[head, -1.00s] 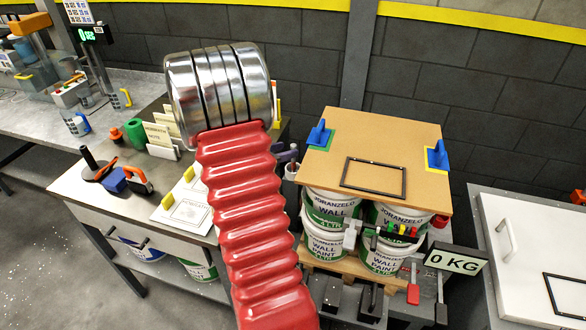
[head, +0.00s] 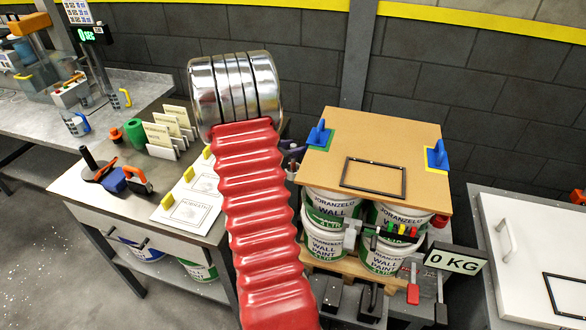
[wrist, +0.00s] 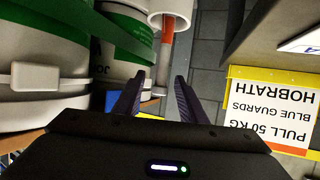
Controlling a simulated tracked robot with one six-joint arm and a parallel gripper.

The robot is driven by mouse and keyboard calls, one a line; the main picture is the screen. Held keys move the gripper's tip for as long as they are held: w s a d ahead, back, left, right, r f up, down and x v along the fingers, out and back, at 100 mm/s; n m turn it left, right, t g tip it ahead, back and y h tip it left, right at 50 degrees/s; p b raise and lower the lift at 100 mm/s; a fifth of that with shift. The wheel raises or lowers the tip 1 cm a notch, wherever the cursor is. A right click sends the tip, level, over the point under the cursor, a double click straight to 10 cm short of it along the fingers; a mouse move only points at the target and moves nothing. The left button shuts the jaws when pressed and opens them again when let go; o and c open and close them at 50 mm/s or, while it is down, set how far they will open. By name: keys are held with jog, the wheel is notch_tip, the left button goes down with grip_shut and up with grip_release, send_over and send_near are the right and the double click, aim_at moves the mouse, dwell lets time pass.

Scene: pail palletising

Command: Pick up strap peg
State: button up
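White pails with green bands (wrist: 45,65) are close on the left in the wrist view. No peg is clearly seen between the fingers.
A brown board (head: 395,130) with blue guards (head: 319,134) and a black frame (head: 374,178) tops the pails. A white tube with an orange stripe (wrist: 176,25) stands beyond the fingers. A yellow-edged sign (wrist: 270,108) is at right. The bench (head: 75,170) lies left.

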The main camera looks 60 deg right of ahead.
jog(key=shift+c, duration=0.4)
grip_shut()
dwell(0.4)
